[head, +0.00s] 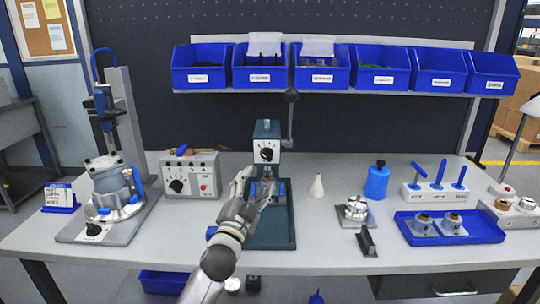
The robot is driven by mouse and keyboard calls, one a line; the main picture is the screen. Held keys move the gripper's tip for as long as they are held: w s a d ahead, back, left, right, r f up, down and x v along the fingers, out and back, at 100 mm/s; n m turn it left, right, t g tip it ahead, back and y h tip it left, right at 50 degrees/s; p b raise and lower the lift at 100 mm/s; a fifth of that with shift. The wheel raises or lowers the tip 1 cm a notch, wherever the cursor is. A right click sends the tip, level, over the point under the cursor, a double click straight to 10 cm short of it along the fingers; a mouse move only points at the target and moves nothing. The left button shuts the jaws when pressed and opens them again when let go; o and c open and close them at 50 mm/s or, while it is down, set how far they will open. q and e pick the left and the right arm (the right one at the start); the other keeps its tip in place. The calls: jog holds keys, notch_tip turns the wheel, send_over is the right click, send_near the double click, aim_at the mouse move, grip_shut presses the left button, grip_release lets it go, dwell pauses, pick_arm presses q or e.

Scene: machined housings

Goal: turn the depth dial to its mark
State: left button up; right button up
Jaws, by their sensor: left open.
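A green bench press (267,131) stands at the middle of the table. A black dial (266,154) with a light pointer line sits on the white face of its head; its scale marks are too small to read. My left gripper (254,188) is open, in front of the press and below the dial, apart from it. Its fingers point up and partly hide the press's lower part and the blue fixture (281,190) on its base. My right gripper is not in view.
A control box (203,164) with its own black knob (176,186) stands left of the press. A clamped machine (107,178) is farther left. A white cone (317,186), a blue bottle (377,182) and a blue tray (481,229) are on the right. Blue bins (263,79) hang above.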

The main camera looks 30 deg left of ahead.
aim_at(267, 157)
pick_arm(q)
jog(key=x, duration=0.8)
jog(key=shift+w+r+b, duration=0.3)
jog(key=shift+b, duration=0.05)
jog(key=shift+w+a, duration=0.1)
jog(key=shift+w, duration=0.25)
jog(key=shift+w+r, duration=0.1)
jog(key=shift+w, duration=0.05)
jog(key=shift+c, duration=0.2)
jog(key=c, duration=0.7)
jog(key=shift+c, duration=1.4)
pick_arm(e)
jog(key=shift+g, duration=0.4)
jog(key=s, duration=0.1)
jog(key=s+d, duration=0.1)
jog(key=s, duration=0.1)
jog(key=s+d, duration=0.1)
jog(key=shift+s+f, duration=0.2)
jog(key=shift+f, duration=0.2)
